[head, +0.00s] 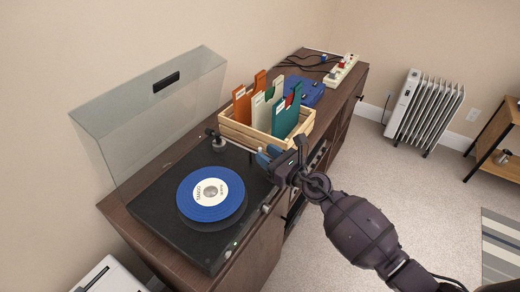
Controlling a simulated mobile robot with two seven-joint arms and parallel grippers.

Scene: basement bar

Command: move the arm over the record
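A black turntable (160,209) lies on the brown cabinet, its clear lid (150,110) raised at the back. A blue record (229,199) with a cream label lies flat on its platter. The tonearm's base (217,142) shows at the turntable's far corner; I cannot clearly make out the rest of the arm. My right gripper (266,155) is at the turntable's far right edge, beside the wooden crate, to the upper right of the record and apart from it. Its fingertips are small and partly hidden, so I cannot tell whether they hold anything. My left gripper is not in view.
The wooden crate (243,137) with orange, cream and green sleeves stands right behind my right gripper. A blue object (307,91), cables and a power strip (342,70) lie farther along the cabinet. A white radiator (428,105) stands on the floor. The space above the record is clear.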

